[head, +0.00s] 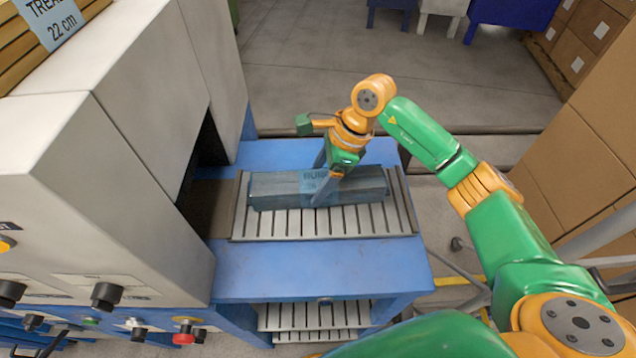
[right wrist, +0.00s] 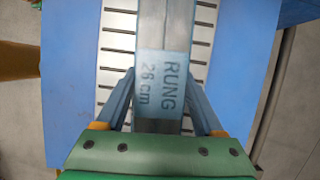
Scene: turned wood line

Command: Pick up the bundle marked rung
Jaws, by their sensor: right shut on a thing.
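The bundle marked rung (head: 275,190) is a long grey-blue bundle with a light blue label, lying lengthwise on the slatted roller bed of the blue machine table. In the right wrist view the label (right wrist: 160,85) reads "RUNG 26 cm". My right gripper (head: 321,182) reaches down over the bundle near its middle, one finger on the near side and the other on the far side. In the right wrist view its fingers (right wrist: 160,108) straddle the bundle at the label, shut on it. I cannot tell whether the bundle is lifted off the slats. My left gripper is not in view.
The slatted bed (head: 300,224) sits on a blue table (head: 320,266) beside a grey machine (head: 120,200) with knobs and a dark opening. A bundle marked "TREAD 22 cm" (head: 22,50) lies on top of the machine. Cardboard boxes (head: 580,150) stand at the right.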

